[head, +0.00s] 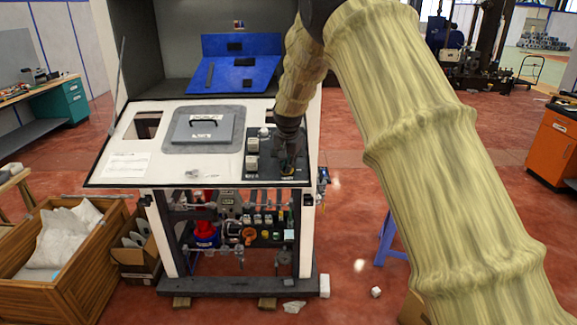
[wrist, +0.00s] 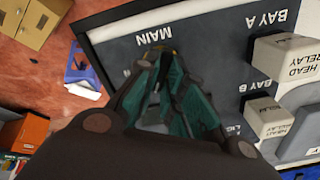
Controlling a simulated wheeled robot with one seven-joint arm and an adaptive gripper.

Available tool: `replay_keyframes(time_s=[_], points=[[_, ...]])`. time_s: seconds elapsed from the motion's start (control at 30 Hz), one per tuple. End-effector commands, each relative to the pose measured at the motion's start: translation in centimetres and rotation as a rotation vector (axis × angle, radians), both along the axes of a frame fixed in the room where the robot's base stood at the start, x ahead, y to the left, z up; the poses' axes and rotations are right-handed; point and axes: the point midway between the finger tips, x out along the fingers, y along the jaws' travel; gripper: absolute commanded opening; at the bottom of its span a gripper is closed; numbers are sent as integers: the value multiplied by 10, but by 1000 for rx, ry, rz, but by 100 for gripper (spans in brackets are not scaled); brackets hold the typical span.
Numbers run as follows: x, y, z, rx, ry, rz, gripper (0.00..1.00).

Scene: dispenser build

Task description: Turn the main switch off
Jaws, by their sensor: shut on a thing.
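The dark control panel (head: 262,176) is on the right part of the white cabinet top. In the wrist view the panel (wrist: 118,58) shows the label MAIN (wrist: 155,36) just beyond my fingertips. My gripper (head: 289,163) is down at the panel's right side. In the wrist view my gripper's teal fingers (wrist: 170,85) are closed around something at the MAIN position. The main switch is almost wholly hidden by the fingers, so its setting cannot be read.
White relay blocks, HEAD RELAY (wrist: 288,62) and a smaller one (wrist: 268,118), stand beside my gripper under BAY A and BAY B. A grey hatch (head: 203,128) lies left of the panel. A wooden crate (head: 60,270) stands on the floor at left.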

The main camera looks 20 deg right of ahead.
Motion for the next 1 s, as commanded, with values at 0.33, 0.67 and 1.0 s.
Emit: replay_keyframes(time_s=[0.33,0.67,1.0], points=[[1,0,0,-109,31,281,0],[1,2,0,-176,50,457,0],[1,1,1,-200,58,516,0]])
